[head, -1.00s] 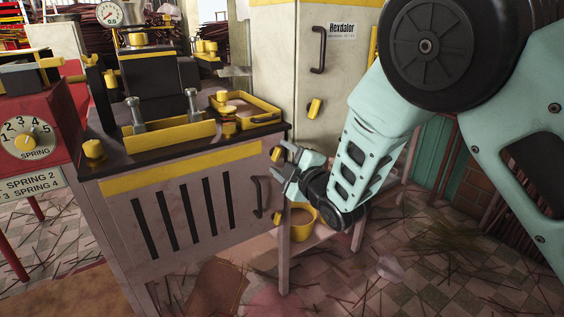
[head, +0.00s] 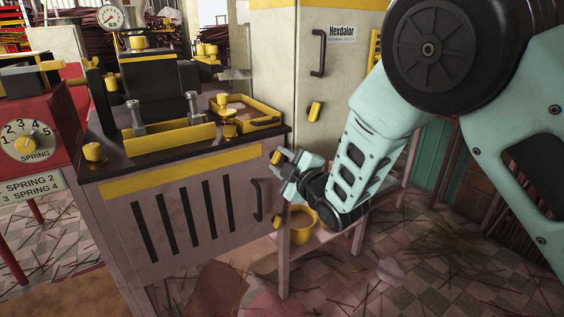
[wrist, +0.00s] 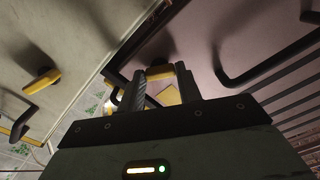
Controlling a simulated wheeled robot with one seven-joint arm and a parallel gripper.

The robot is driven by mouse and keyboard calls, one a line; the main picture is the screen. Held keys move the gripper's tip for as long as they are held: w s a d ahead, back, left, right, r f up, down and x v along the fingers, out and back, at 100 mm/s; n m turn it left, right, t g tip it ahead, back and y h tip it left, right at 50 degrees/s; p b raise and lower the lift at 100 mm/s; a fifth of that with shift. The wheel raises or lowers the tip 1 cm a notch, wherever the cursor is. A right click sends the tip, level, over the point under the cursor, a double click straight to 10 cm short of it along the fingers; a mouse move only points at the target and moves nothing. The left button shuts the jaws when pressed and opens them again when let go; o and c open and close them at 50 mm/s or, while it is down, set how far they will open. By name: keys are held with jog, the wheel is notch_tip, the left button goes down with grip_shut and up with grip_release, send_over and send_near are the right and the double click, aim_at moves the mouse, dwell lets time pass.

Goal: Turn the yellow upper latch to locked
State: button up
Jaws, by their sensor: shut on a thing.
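The yellow upper latch (head: 276,157) sits at the right edge of the front of the dark-topped machine, above a lower yellow latch (head: 281,217). My gripper (head: 281,168) is at the upper latch, with its fingers around it and mostly hiding it in the head view. In the wrist view, the fingers of my gripper (wrist: 160,82) are shut on a yellow piece (wrist: 168,96), which shows between them. The latch's exact angle is hard to tell behind the fingers.
A dark door handle (head: 257,200) is close left of my gripper and also shows in the wrist view (wrist: 265,68). The pale Hexdalor cabinet (head: 335,75) stands behind, with its own yellow latch (head: 314,111). A yellow pot (head: 298,222) is below.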

jog(key=m, duration=0.5)
jog(key=shift+m, duration=0.4)
jog(key=m, duration=0.6)
dwell(0.4)
jog(key=o, duration=1)
jog(key=p+v, duration=0.2)
jog(key=v, duration=1.5)
jog(key=shift+s+d, duration=0.2)
